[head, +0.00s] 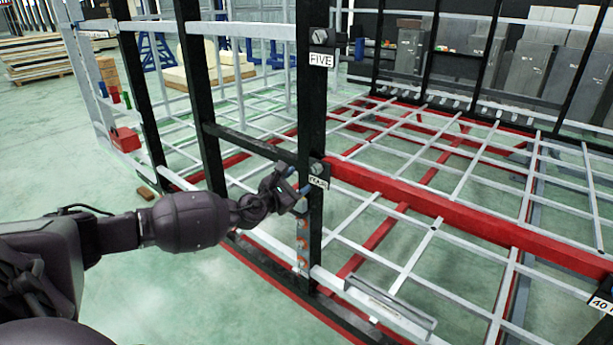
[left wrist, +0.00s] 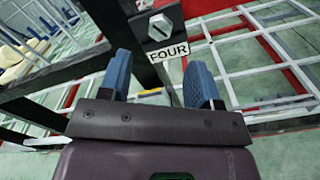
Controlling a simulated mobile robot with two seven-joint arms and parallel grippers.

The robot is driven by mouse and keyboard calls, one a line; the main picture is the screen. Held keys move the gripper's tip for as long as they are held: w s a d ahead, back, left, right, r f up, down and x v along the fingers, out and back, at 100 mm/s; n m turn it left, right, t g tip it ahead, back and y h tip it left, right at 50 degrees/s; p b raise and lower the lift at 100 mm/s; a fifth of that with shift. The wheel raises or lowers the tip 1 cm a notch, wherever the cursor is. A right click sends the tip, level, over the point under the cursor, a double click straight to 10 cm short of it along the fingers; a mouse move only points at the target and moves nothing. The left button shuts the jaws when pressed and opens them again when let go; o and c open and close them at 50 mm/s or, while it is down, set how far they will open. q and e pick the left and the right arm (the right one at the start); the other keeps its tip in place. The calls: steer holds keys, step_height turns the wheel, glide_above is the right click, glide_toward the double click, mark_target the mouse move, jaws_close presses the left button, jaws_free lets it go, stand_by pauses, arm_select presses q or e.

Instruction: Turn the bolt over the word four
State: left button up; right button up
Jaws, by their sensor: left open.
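The word FOUR is on a white label (left wrist: 169,51) on a black post, and the label also shows in the head view (head: 318,183). In the head view this bolt (head: 317,168) is small, just above the label. My left gripper (left wrist: 157,75) is open, its two blue fingers apart with nothing between them. In the wrist view the bolt lies beyond the fingertips, roughly in line with the gap. In the head view the left gripper (head: 298,195) is close to the post, just left of the label.
Another bolt (head: 319,37) sits above a FIVE label (head: 321,59) higher on the same black post (head: 311,110). A black crossbar (head: 250,143) meets the post from the left. A red beam (head: 430,203) and grey bars extend right. Green floor (head: 180,290) lies open at lower left.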

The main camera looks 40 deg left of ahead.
arm_select(q)
steer(key=shift+s+a, duration=0.1)
steer(key=shift+s, duration=1.7)
steer(key=s+d+f+n+g, duration=0.2)
steer(key=s+d+f+n, duration=0.35)
steer(key=n, duration=0.95)
steer(key=s+d+f+n+g, duration=0.1)
steer(key=s+d+f+n, duration=0.45)
steer(key=n, duration=0.95)
steer(key=s+d+f+n+g+y+b, duration=0.1)
steer(key=s+d+f+n, duration=0.2)
steer(key=s+f+n, duration=0.3)
steer(key=s+d+f+n+g, duration=0.2)
steer(key=s+f+n, duration=0.4)
steer(key=s, duration=0.5)
step_height(320, 180, down, 2)
steer(key=shift+s+d+f+y+b, duration=0.15)
steer(key=shift+s+d+y+b, duration=0.1)
steer(key=shift+d+y+b, duration=0.25)
